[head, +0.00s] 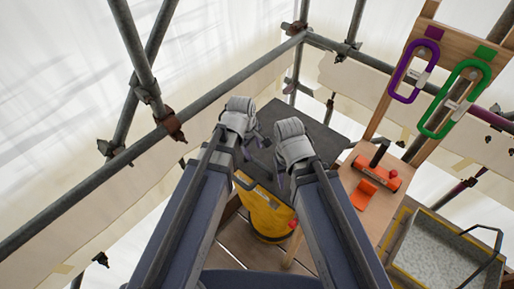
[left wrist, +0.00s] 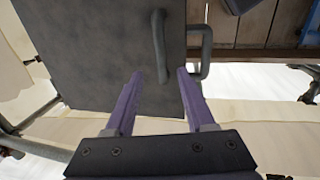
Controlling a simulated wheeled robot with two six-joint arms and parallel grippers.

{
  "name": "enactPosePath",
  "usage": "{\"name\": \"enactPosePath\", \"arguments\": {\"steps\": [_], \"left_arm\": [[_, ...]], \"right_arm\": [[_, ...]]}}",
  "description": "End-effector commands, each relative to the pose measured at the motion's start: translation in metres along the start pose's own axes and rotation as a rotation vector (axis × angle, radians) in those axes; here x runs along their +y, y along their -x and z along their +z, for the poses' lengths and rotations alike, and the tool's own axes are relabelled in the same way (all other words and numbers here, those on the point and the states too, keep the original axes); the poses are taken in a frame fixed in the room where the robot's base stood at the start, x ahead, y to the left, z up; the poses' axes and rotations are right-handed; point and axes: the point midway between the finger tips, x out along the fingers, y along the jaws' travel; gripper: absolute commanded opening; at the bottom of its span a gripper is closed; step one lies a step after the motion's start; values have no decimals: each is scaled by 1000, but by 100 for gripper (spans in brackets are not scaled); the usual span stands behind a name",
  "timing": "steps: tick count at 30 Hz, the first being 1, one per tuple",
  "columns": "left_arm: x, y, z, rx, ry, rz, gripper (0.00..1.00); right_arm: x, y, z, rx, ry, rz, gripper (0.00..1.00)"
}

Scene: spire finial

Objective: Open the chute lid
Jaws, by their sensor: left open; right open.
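The chute lid (head: 322,138) is a dark grey square panel, lying over the yellow chute (head: 262,212) in the head view. The lid fills the upper left of the left wrist view (left wrist: 85,60) and looks closed. A grey bar handle (left wrist: 160,45) stands on it near its right edge. My left gripper (head: 257,142) is open and empty. Its purple fingers (left wrist: 160,75) point at the handle, whose near end lies in line with the gap; whether it is between them I cannot tell. My right gripper (head: 287,168) is open near the lid's front edge, its fingers partly hidden.
A grey bracket (left wrist: 207,50) sits beside the lid's right edge. A wooden bench (head: 365,205) with an orange tool (head: 377,173) stands right of the chute. A grey tub (head: 440,255) is at lower right. Purple (head: 413,70) and green (head: 455,98) carabiners hang on a wooden frame. Scaffold poles (head: 150,155) run along the left.

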Motion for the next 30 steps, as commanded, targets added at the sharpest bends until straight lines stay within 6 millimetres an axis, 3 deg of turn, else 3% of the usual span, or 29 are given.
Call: {"name": "enactPosePath", "arguments": {"steps": [10,24,30], "left_arm": [[-1,-13,0,0,0,0,55],[-1,-70,0,0,-2,-1,55],[0,-80,0,0,-2,-1,55]], "right_arm": [[-1,-13,-1,0,0,0,50],[-6,-68,-4,0,-2,0,50],[-8,-78,-5,0,-2,0,50]]}}
